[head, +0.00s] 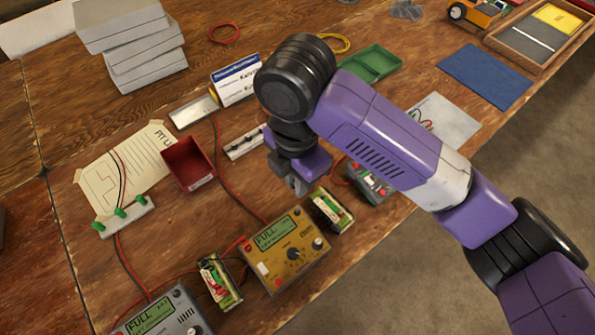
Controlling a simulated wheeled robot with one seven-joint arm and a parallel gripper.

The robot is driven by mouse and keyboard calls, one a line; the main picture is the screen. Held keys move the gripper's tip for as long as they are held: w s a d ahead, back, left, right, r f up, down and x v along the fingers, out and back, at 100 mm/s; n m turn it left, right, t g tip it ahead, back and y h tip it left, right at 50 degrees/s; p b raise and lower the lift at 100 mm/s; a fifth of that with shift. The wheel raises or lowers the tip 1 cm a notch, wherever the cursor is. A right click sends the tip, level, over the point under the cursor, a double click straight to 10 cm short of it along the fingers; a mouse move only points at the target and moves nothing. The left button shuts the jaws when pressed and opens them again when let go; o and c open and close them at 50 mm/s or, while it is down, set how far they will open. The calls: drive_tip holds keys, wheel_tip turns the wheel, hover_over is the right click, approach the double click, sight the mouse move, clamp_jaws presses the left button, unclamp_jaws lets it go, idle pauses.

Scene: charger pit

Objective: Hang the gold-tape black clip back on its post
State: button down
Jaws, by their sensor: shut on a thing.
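My gripper (297,184) points down near the picture's middle, above the table between the gold charger and the grey charger at right. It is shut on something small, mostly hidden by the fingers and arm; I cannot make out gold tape. A white strip with several small dark posts (240,147) lies just left of my gripper, apart from it; its right end is close to my arm. Another white strip with green posts (128,217) lies farther left, with red and black leads passing by it. I cannot tell which post belongs to the gold-tape clip.
The gold charger (272,259) shows FULL, as does a grey charger (150,318). Battery packs stand beside the gold charger. A third charger (372,188) is partly behind my arm.

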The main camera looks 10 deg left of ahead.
sight(297, 208)
drive_tip(key=shift+f+b, duration=0.35)
drive_tip(key=shift+f, duration=0.75)
drive_tip(key=shift+f, duration=0.15)
drive_tip(key=shift+f+b, duration=1.9)
drive_tip(key=shift+f, duration=1.4)
drive_tip(key=shift+f+p, duration=0.25)
drive_tip(key=shift+p, duration=0.25)
drive_tip(key=c, duration=1.3)
unclamp_jaws()
drive_tip(key=shift+c, duration=0.2)
